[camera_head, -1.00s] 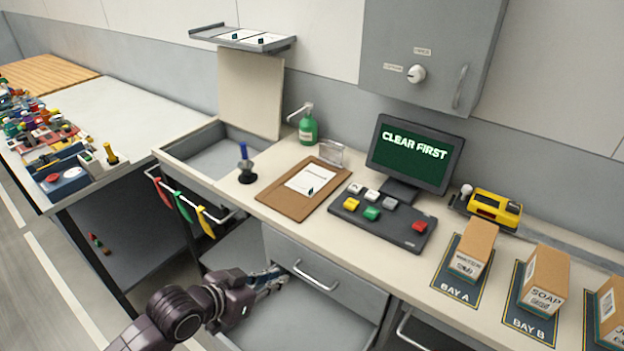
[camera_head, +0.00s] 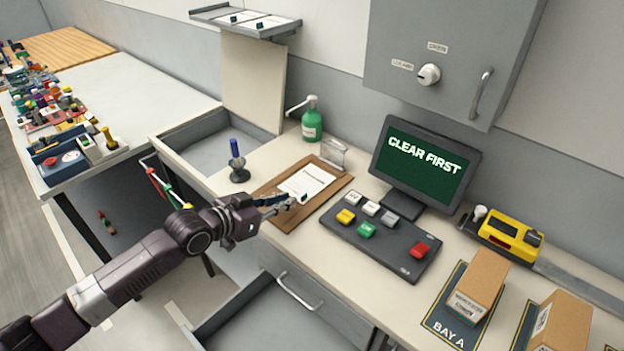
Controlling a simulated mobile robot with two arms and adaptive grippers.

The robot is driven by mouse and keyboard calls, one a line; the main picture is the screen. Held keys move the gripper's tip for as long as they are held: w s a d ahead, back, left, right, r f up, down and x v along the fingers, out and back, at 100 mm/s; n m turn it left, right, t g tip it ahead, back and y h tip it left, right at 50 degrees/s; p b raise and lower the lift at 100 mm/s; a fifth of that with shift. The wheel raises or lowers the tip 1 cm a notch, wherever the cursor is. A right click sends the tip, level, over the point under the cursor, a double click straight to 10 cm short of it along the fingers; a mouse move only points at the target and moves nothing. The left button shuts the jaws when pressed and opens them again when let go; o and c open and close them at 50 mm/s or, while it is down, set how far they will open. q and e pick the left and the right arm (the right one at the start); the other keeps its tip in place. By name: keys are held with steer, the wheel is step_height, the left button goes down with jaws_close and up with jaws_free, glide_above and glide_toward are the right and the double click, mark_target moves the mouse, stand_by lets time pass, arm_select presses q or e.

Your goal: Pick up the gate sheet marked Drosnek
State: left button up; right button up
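A white sheet (camera_head: 306,180) lies on a brown clipboard (camera_head: 333,186) on the counter, with a small dark green tab at its near edge. Its print is too small to read. Other white sheets with green tabs lie on the grey wall shelf (camera_head: 247,20); no name is readable on them either. My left gripper (camera_head: 291,203) is over the near part of the clipboard, its fingertips close to the tab. Its fingers look apart, with nothing clearly between them. I cannot tell whether they touch the sheet. My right gripper does not show.
A stamp (camera_head: 238,165) and a green bottle (camera_head: 312,122) stand near the clipboard. A button panel (camera_head: 378,238) and a monitor (camera_head: 424,160) reading CLEAR FIRST are to its right. A drawer (camera_head: 285,320) stands open below. Boxes stand at the bays on the right.

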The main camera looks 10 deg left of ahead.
mark_target(305, 194)
arm_select(q)
steer(key=shift+w+d+f+p, duration=0.15)
steer(key=shift+w+d+p, duration=0.4)
steer(key=shift+w+d, duration=0.15)
steer(key=p+x, duration=0.1)
steer(key=x, duration=0.2)
steer(key=shift+w+d+f, duration=0.1)
steer(key=shift+f, duration=0.05)
steer(key=shift+w+d+f, duration=0.15)
steer(key=shift+w+f, duration=0.05)
steer(key=shift+w, duration=0.05)
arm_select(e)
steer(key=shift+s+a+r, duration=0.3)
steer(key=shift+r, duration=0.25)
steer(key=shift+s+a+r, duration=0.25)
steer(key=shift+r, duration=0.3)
arm_select(q)
steer(key=shift+c, duration=0.7)
jaws_close()
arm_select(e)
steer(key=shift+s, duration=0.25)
arm_select(q)
steer(key=shift+r, duration=0.1)
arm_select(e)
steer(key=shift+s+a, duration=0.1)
